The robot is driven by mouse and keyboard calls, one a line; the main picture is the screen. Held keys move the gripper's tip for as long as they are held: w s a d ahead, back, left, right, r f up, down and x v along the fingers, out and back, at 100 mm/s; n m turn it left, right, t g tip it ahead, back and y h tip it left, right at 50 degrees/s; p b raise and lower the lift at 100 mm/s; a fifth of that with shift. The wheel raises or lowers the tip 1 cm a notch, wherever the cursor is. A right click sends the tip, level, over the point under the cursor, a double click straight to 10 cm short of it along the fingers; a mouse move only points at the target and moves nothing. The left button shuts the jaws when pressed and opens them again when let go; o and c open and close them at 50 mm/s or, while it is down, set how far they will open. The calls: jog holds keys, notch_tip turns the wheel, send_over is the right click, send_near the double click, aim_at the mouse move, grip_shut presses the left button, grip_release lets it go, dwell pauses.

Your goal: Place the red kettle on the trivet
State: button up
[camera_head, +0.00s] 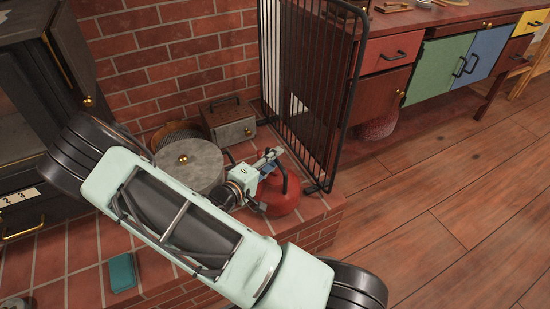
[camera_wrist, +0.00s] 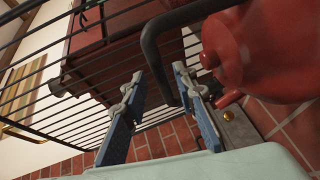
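The red kettle (camera_head: 279,196) stands on the tiled brick ledge, near its right end. In the wrist view its red body (camera_wrist: 260,50) fills the upper right, and its dark handle (camera_wrist: 152,48) curves down from it. My gripper (camera_head: 270,160) is at the kettle's handle in the head view. In the wrist view my gripper (camera_wrist: 160,92) is open, with its two blue-grey fingers apart and part of the handle showing between their tips. I cannot tell whether either finger touches the handle. I cannot make out a trivet for certain in either view.
A grey round lidded pot (camera_head: 190,168) and a grey box (camera_head: 229,122) stand behind the kettle. A black wire screen (camera_head: 312,85) rises close behind it to the right. A teal flat item (camera_head: 122,272) lies on the ledge (camera_head: 75,265) at left, where tiles are mostly clear.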

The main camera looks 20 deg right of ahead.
jog(key=p+v, duration=0.3)
jog(key=v, duration=0.8)
jog(key=shift+a, duration=0.15)
jog(key=shift+s, duration=0.1)
jog(key=shift+r, duration=0.15)
